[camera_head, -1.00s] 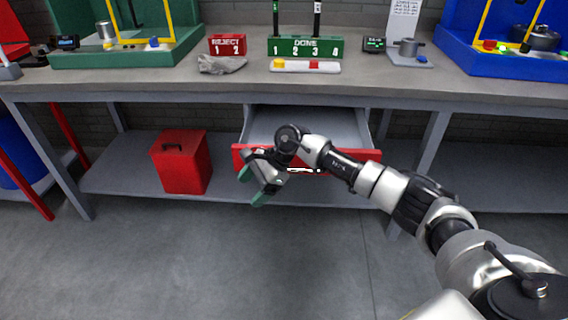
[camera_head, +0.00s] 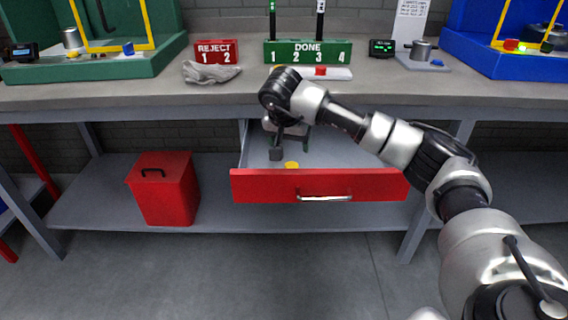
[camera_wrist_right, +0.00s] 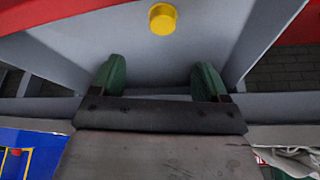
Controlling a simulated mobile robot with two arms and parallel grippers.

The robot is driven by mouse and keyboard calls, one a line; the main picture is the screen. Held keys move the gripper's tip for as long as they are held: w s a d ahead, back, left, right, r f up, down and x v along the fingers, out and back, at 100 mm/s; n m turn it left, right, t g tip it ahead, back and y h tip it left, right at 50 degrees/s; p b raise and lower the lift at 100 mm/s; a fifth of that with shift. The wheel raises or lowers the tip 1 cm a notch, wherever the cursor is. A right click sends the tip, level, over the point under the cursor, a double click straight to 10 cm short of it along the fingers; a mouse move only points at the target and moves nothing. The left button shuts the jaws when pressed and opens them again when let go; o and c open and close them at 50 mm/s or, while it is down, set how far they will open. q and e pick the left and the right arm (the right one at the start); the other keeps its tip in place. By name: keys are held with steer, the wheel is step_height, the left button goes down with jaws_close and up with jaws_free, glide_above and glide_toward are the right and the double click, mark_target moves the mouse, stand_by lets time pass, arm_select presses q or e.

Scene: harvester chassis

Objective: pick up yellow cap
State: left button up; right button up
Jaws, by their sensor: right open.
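A small round yellow cap (camera_head: 291,165) lies on the floor of the open drawer (camera_head: 320,186), near its red front. In the right wrist view the yellow cap (camera_wrist_right: 163,18) sits at the top centre, beyond the fingertips and apart from them. My right gripper (camera_head: 290,151) points down over the drawer, behind the cap in the head view. In the right wrist view its two green-padded fingers (camera_wrist_right: 160,80) are spread with nothing between them. My left gripper is in neither current view.
The drawer's side walls and the bench edge (camera_head: 130,97) are close around my right gripper. On the bench stand a white tray (camera_head: 338,73), a green DONE rack (camera_head: 307,52) and a red REJECT block (camera_head: 217,52). A red bin (camera_head: 165,190) stands on the lower shelf.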

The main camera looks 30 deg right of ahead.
mark_target(292, 165)
steer(key=x, duration=0.3)
steer(key=shift+s+d+f+b, duration=0.1)
steer(key=shift+s+f+b, duration=0.15)
steer(key=shift+f+b, duration=0.1)
steer(key=shift+w+f, duration=0.2)
steer(key=shift+f, duration=0.25)
steer(key=x, duration=0.3)
steer(key=b+x, duration=0.1)
steer(key=x, duration=0.1)
steer(key=shift+a+f, duration=0.1)
steer(key=shift+a, duration=0.2)
arm_select(q)
steer(key=v, duration=0.4)
steer(key=shift+s+f, duration=0.1)
steer(key=shift+s, duration=0.2)
arm_select(e)
steer(key=c, duration=1)
